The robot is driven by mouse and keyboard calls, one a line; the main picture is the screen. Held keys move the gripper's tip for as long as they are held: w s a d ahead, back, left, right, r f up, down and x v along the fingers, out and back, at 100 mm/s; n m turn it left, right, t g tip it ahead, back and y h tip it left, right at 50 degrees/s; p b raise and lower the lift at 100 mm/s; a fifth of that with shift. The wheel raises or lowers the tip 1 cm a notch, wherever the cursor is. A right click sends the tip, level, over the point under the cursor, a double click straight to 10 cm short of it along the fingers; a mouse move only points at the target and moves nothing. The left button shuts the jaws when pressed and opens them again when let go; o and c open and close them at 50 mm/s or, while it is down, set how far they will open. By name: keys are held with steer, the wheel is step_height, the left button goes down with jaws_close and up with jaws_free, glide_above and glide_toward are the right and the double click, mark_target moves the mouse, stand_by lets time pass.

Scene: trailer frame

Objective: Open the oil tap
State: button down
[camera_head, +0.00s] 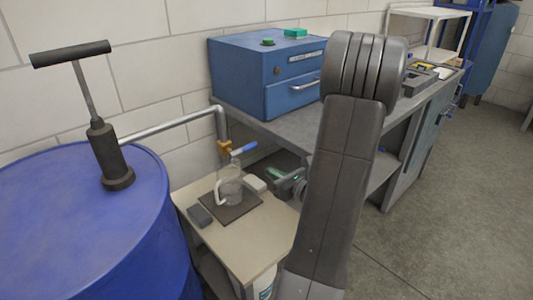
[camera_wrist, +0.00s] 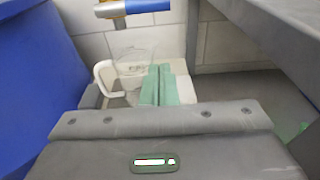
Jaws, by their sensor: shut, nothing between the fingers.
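The oil tap is a brass valve (camera_head: 224,147) with a blue lever (camera_head: 243,148), on the end of the grey pipe (camera_head: 170,126) coming from the pump. In the wrist view the blue lever (camera_wrist: 147,6) is at the top edge, pointing right from the brass valve (camera_wrist: 108,10). A clear jug (camera_head: 231,184) with a white handle stands below the tap; it shows in the wrist view (camera_wrist: 132,62) too. My gripper (camera_head: 270,172) is right of the jug and lower than the lever, apart from it. In the wrist view its green fingers (camera_wrist: 160,70) are shut together, empty.
The jug stands on a dark mat (camera_head: 240,210) on a small table (camera_head: 244,247), with a small dark box (camera_head: 200,216) alongside. A blue drum (camera_head: 75,220) with a hand pump (camera_head: 109,155) is at left. A grey workbench (camera_head: 290,124) carrying a blue cabinet (camera_head: 236,77) is behind my arm.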

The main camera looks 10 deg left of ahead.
mark_target(253, 145)
steer(key=x, duration=1)
steer(key=shift+s+d+r, duration=0.15)
steer(key=shift+r, duration=0.5)
steer(key=shift+s+d+r, duration=0.2)
steer(key=shift+r, duration=0.45)
steer(key=shift+s+d+r, duration=0.15)
steer(key=shift+r, duration=0.5)
steer(key=shift+w+r+n+b, duration=0.1)
steer(key=shift+r+n+b, duration=0.25)
steer(key=shift+n+b, duration=0.4)
step_height(253, 145, up, 2)
steer(key=n+t+b, duration=0.1)
steer(key=n+b, duration=0.2)
steer(key=b, duration=0.2)
steer(key=shift+r+n+h+b, duration=0.1)
steer(key=shift+n+h+b, duration=0.2)
steer(key=shift+n+b, duration=0.05)
steer(key=shift+s+a+r+n+t+b, duration=0.2)
steer(key=shift+r+n+b, duration=0.4)
steer(key=shift+n+b, duration=0.5)
steer(key=shift+s+a+r+n+t+b, duration=0.15)
steer(key=shift+r+n+b, duration=0.5)
steer(key=shift+b, duration=0.75)
steer(key=shift+s+a+r+n+t+b, duration=0.1)
steer(key=shift+s+r+n+t+b, duration=0.15)
steer(key=shift+r+n+b, duration=0.6)
steer(key=shift+f+b, duration=0.25)
steer(key=shift+b, duration=0.2)
